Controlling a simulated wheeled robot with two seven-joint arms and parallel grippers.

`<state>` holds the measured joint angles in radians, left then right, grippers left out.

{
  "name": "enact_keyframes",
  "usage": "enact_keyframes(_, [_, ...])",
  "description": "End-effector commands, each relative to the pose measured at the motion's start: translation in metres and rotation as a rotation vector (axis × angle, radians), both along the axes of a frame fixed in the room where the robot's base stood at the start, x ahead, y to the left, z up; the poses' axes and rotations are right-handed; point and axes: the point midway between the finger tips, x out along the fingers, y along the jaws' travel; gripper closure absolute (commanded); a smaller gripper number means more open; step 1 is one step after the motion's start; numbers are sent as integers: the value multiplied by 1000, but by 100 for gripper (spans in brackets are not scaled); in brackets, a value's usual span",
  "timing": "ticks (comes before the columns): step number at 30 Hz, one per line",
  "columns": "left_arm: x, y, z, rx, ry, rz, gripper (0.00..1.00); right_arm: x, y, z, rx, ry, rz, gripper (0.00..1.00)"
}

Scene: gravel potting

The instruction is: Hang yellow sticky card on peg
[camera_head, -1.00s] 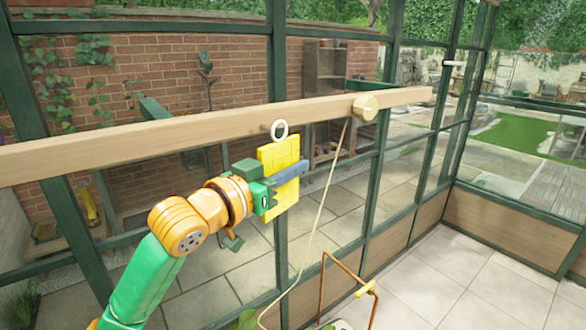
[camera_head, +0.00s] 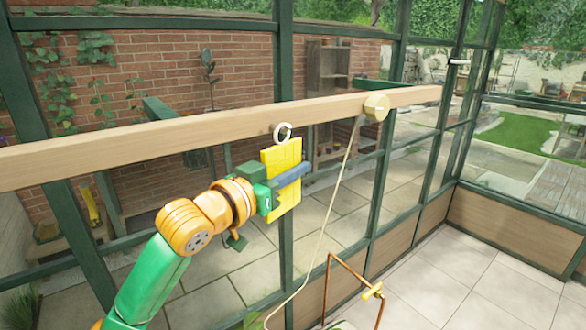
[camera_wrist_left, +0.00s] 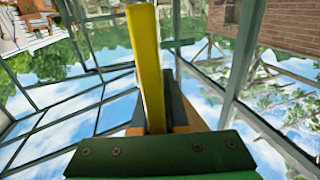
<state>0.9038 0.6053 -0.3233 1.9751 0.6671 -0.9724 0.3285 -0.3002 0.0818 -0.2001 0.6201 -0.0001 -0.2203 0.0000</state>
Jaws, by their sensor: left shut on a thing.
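The yellow sticky card (camera_head: 281,178) is upright in the head view, with a white ring (camera_head: 282,132) at its top. My left gripper (camera_head: 283,180) is shut on the card, with a grey finger across its face. The ring overlaps the lower part of a wooden beam (camera_head: 200,132); I cannot tell whether they touch. A pale round knob-like peg (camera_head: 376,107) sticks out of the beam, right of the card and apart from it. In the left wrist view the card (camera_wrist_left: 148,65) shows edge-on as a yellow strip. My right gripper is out of view.
A cord (camera_head: 335,195) hangs from the peg down to the lower middle, right of the card. A copper-coloured frame (camera_head: 350,268) stands low beside it. Green glazing posts (camera_head: 285,60) and glass stand behind the beam. Open tiled floor (camera_head: 450,270) lies at right.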

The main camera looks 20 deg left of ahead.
Motion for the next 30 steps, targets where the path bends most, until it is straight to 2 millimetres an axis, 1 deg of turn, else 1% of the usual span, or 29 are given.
enact_keyframes(2, [0, 0, 0, 0, 1, 0, 100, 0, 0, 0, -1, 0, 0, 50])
enact_keyframes(3, [0, 0, 0, 0, 1, 0, 86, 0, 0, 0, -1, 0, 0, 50])
enact_keyframes(5, [0, 0, 0, 0, 1, 0, 70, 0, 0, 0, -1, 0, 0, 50])
enact_keyframes(6, [0, 0, 0, 0, 1, 0, 59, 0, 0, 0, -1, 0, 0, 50])
enact_keyframes(7, [0, 0, 0, 0, 1, 0, 53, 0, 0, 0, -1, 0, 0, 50])
enact_keyframes(16, [-2, 1, -1, 0, 1, 0, 53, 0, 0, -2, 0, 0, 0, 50])
enact_keyframes(17, [-5, 3, -2, 0, 0, 0, 53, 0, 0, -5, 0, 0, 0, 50])
enact_keyframes(19, [-17, 8, -5, 2, -3, 1, 53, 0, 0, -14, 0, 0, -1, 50])
enact_keyframes(24, [-51, 22, -5, 3, -3, 2, 53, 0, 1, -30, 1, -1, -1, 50])
enact_keyframes(27, [-62, 26, -3, 2, -1, 2, 53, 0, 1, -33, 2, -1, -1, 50])
enact_keyframes(30, [-66, 27, -2, 1, 3, 0, 53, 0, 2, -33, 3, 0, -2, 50])
